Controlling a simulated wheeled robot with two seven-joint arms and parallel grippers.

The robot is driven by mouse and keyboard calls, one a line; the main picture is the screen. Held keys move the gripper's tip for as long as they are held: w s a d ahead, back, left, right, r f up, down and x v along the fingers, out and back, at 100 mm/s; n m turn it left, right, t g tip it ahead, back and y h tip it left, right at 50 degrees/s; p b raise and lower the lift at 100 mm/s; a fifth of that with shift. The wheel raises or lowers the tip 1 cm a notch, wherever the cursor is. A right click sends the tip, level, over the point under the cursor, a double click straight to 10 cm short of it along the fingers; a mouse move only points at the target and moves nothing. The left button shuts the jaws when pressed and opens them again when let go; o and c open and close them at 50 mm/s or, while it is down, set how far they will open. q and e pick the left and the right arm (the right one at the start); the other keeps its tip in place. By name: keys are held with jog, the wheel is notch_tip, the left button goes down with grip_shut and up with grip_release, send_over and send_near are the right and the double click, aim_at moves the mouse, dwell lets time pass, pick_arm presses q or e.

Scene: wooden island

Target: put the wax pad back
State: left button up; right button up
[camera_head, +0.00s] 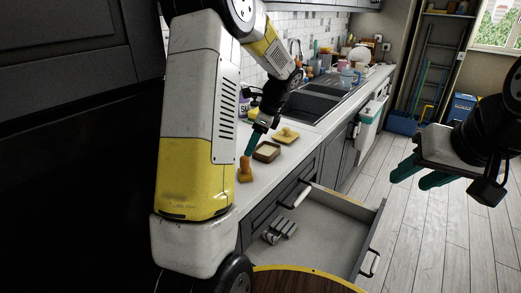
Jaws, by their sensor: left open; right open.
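A small brown square box (267,151) with a pale top, which looks like the wax pad, sits on the white counter (309,141). A flat yellow piece with a knob (285,135) lies just behind it. An orange-brown upright piece (245,171) stands nearer, partly beside my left arm. My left gripper (251,143) points down just left of the box, above the orange-brown piece, open and holding nothing visible; its fingers overlap in this view. My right gripper (410,176) is open and empty, over the floor at the right.
A drawer (325,237) below the counter is pulled open, with several grey pieces (278,231) inside at its left. A sink (308,102) lies behind the box. A round wooden edge (300,282) shows at the bottom. The floor at right is clear.

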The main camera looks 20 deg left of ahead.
pick_arm(q)
jog(key=s+d+r+n+t+h, duration=0.1)
jog(key=s+d+r+n+h, duration=0.15)
jog(key=s+r, duration=0.35)
jog(key=s+d+r+n+t+h, duration=0.1)
jog(key=s+d+r+n+t, duration=0.1)
jog(key=s+d+r+n, duration=0.25)
jog(key=s+d+r+n+t+h, duration=0.1)
jog(key=s+n+t, duration=0.1)
jog(key=s+n, duration=0.2)
jog(key=s+d+r+n+t+h, duration=0.1)
jog(key=s+n, duration=0.3)
jog(key=s, duration=0.6)
jog(key=shift+d+r+n+t+h, duration=0.4)
jog(key=shift+d+h, duration=0.25)
jog(key=shift+d, duration=0.05)
pick_arm(e)
jog(key=shift+d, duration=0.1)
